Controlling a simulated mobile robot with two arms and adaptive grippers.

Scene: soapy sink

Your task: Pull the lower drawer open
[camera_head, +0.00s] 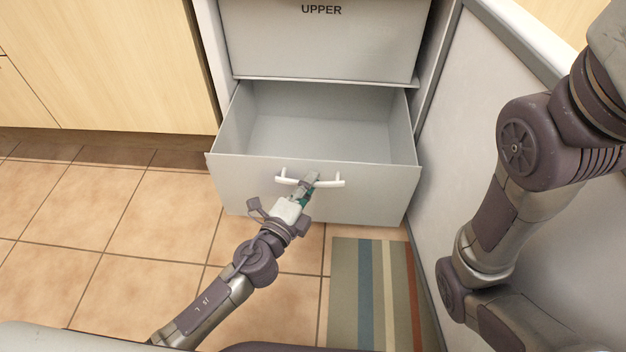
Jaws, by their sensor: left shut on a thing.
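The lower drawer (240,190) is pulled well out of its white cabinet, and its grey inside looks empty. Its white bar handle (329,183) is on the front panel. My left gripper (310,181) is shut on the middle of this handle, and its fingers hide that part of the bar. The upper drawer (320,45), marked UPPER, is above and looks shut. My right arm is at the right side of the view, and its gripper is out of the frame.
A striped mat (375,290) lies on the tiled floor (125,230) below the drawer front. A grey side panel (465,130) stands close to the right of the drawer. Wooden cabinets (110,60) are at the left. The floor at the left is clear.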

